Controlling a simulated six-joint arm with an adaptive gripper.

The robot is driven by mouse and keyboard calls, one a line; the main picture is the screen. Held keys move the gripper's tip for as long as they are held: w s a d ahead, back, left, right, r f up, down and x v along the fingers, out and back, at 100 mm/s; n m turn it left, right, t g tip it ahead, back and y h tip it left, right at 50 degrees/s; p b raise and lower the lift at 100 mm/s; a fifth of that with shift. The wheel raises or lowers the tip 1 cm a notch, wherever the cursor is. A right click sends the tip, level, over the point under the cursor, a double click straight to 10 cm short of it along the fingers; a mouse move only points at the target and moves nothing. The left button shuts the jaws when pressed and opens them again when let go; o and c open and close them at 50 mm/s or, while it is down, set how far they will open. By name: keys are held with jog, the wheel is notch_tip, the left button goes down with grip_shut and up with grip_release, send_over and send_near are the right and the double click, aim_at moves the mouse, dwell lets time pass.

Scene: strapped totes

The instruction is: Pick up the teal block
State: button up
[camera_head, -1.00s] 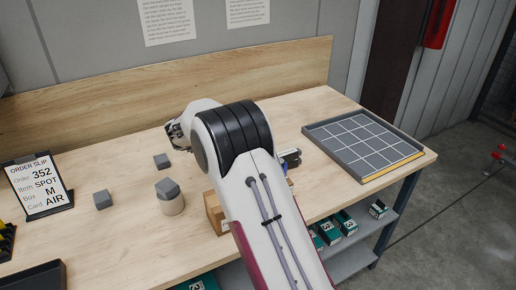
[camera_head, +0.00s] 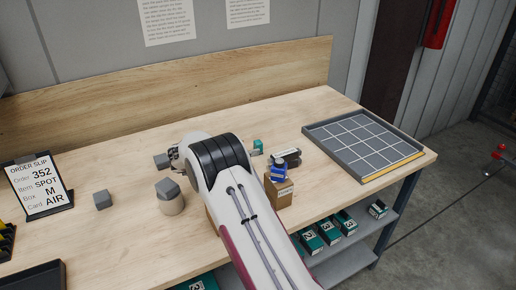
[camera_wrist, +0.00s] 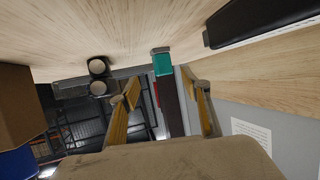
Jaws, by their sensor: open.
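The teal block (camera_head: 257,146) stands on the bench just right of my arm in the head view. In the wrist view the teal block (camera_wrist: 163,64) shows beyond and between my gripper's two fingers. My gripper (camera_wrist: 165,91) is open, with its fingers spread apart and nothing between the tips. The block looks apart from both fingers. In the head view my arm hides the fingers.
A cardboard box (camera_head: 279,192) with a blue item (camera_head: 278,171) on it stands right of my arm, near a dark object (camera_head: 288,156). A gridded tray (camera_head: 313,133) is at right.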

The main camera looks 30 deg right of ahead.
aim_at(255, 145)
jog(key=shift+x, duration=1.3)
jog(key=shift+w+r+x, duration=0.1)
jog(key=shift+w+x, duration=0.05)
jog(key=shift+x, duration=1.15)
jog(key=shift+w+r+x, duration=0.1)
jog(key=shift+r+x, duration=0.05)
jog(key=shift+x, duration=1.15)
jog(key=shift+c, duration=0.3)
jog(key=c, duration=1.2)
